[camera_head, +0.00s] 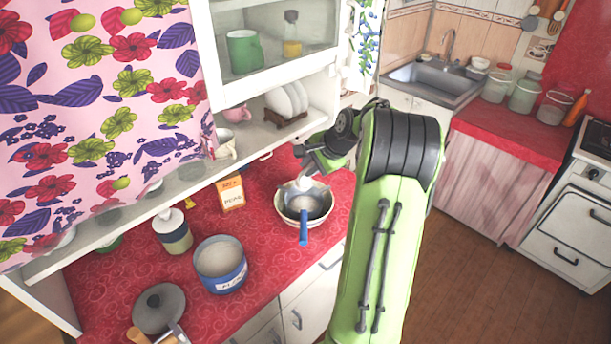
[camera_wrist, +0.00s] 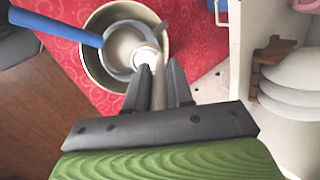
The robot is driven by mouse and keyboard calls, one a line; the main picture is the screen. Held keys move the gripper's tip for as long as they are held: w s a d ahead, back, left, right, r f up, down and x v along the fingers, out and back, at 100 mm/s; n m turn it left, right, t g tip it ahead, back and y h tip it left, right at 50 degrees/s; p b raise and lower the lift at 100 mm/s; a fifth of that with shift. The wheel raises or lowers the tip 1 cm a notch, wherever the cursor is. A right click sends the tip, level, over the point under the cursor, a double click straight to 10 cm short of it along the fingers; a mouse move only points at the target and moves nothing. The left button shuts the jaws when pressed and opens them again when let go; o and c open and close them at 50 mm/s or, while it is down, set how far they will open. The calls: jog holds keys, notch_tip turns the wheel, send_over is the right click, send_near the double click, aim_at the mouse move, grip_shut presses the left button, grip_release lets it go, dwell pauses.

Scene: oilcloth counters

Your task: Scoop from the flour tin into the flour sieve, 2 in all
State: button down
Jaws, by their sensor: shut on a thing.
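The flour tin (camera_head: 206,280), a round container with a blue band and a label, stands open on the red counter in the head view, pale inside. The flour sieve (camera_head: 303,226) has a blue handle and rests in a pale bowl (camera_head: 281,217) to the tin's right. In the wrist view the sieve (camera_wrist: 70,27) shows at the upper left with its bowl (camera_wrist: 92,70). My gripper (camera_wrist: 159,74) is shut on the grey handle of a scoop (camera_wrist: 157,95). The scoop's white end is over the sieve. I cannot tell whether it holds flour.
A lidded jar (camera_head: 172,232), an orange-and-white packet (camera_head: 231,194) and a round dark lid (camera_head: 158,308) stand or lie near the tin. A shelf with plates (camera_head: 287,101) is behind the bowl. Red counter is bare between the tin and the bowl.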

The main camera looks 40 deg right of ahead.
jog(key=shift+s+d+f+t+b, duration=0.15)
jog(key=shift+s+f+t+b, duration=0.35)
jog(key=shift+f+b, duration=0.3)
jog(key=s+f+t+b, duration=0.1)
jog(key=t+b, duration=0.1)
jog(key=b, duration=0.2)
jog(key=s+f+t+b, duration=0.1)
jog(key=t+b, duration=0.2)
jog(key=b, duration=0.1)
jog(key=s+f+t+b, duration=0.1)
jog(key=t+b, duration=0.1)
jog(key=b, duration=0.2)
jog(key=shift+s+d+f+y+b, duration=0.1)
jog(key=shift+s+y+b, duration=0.3)
